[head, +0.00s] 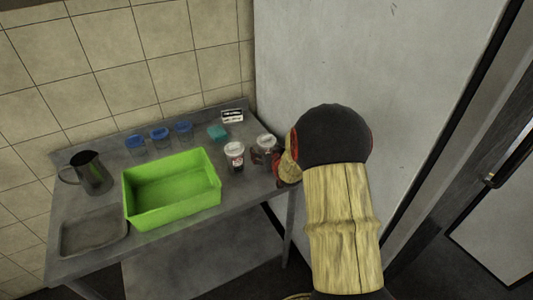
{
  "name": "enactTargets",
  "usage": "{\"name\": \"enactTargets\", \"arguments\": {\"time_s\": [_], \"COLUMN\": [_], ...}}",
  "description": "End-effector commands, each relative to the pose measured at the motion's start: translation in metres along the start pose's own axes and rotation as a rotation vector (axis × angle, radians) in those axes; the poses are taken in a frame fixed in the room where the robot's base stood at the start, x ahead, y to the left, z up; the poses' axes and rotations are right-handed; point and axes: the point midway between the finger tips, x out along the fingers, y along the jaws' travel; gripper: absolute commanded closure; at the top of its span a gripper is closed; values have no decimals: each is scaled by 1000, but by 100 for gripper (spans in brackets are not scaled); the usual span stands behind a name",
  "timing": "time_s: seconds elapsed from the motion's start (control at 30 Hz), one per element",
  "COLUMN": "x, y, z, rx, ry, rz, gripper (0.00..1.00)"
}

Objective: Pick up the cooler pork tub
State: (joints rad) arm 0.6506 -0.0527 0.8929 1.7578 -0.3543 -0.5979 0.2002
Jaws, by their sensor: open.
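Two clear tubs with white lids and dark contents stand near the right end of the metal table. One tub (235,158) stands free, with a red mark on its side. The other tub (265,142) is just right of it, at my gripper (262,157). My gripper reaches in from the right, low at this tub, and is open. Its fingers partly cover the tub's body, and I cannot tell whether they touch it. The labels are too small to read, so I cannot tell which tub is the pork one.
A green bin (172,214) fills the table's middle, with a grey tray (92,232) and metal jug (92,174) at left. Several blue-lidded tubs (160,140), a teal item (217,133) and a small sign (232,116) line the back. A pale panel (335,60) rises at right.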

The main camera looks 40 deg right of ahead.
Motion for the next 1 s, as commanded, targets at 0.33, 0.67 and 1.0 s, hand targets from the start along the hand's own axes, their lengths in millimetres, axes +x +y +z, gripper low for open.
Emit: {"name": "enactTargets", "arguments": {"time_s": [0.33, 0.67, 1.0], "x": [-1, -1, -1], "y": [0, 0, 0], "z": [0, 0, 0], "rx": [0, 0, 0], "ry": [-1, -1, -1], "rz": [0, 0, 0], "gripper": [37, 56, 75]}}
